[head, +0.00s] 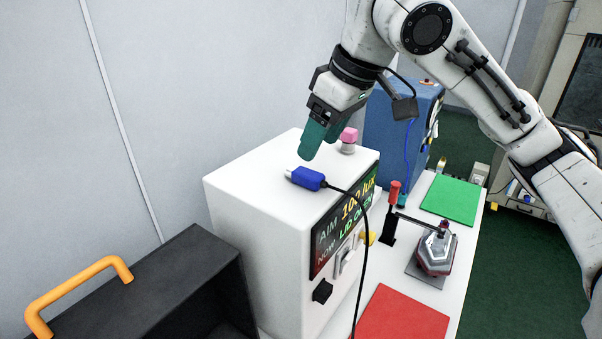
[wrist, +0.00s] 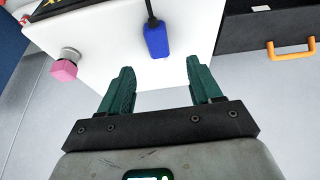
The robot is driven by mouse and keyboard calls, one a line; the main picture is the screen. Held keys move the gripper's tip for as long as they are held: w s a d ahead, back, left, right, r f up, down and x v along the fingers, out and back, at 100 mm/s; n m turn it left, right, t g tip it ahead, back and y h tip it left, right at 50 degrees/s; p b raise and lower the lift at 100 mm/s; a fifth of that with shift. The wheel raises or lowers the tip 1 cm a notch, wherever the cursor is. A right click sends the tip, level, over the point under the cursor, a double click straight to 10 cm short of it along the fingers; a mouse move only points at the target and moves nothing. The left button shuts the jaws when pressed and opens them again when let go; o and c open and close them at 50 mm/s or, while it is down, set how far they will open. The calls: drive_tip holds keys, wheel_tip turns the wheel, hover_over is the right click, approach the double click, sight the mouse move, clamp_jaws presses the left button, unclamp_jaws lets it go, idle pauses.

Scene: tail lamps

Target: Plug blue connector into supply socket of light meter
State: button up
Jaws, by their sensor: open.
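The blue connector (head: 309,179) lies on the white top of the light meter (head: 250,179), its pale metal end toward the left. Its black cable runs over the meter's front edge and down. In the wrist view the connector (wrist: 156,42) shows ahead of my fingertips, roughly between their lines. My gripper (head: 312,148) is above and behind the connector, green fingers apart and empty; both fingers show in the wrist view (wrist: 160,68). A black block (head: 322,292) sits low on the meter's front; I cannot tell if it is the supply socket.
A pink knob on a grey post (head: 348,138) stands on the meter near my fingers. A dark box with an orange handle (head: 80,290) is at left. A red lever (head: 393,192), a lamp in a fixture (head: 437,250), green (head: 452,199) and red mats (head: 402,317) are at right.

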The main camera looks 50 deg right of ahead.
sight(308, 172)
drive_tip(key=shift+x, duration=1.05)
drive_tip(key=shift+p+x, duration=0.55)
drive_tip(key=shift+x, duration=2.2)
drive_tip(key=shift+s+d+f, duration=0.1)
drive_tip(key=shift+s+d, duration=0.05)
drive_tip(key=shift+c, duration=0.3)
drive_tip(key=c, duration=1.1)
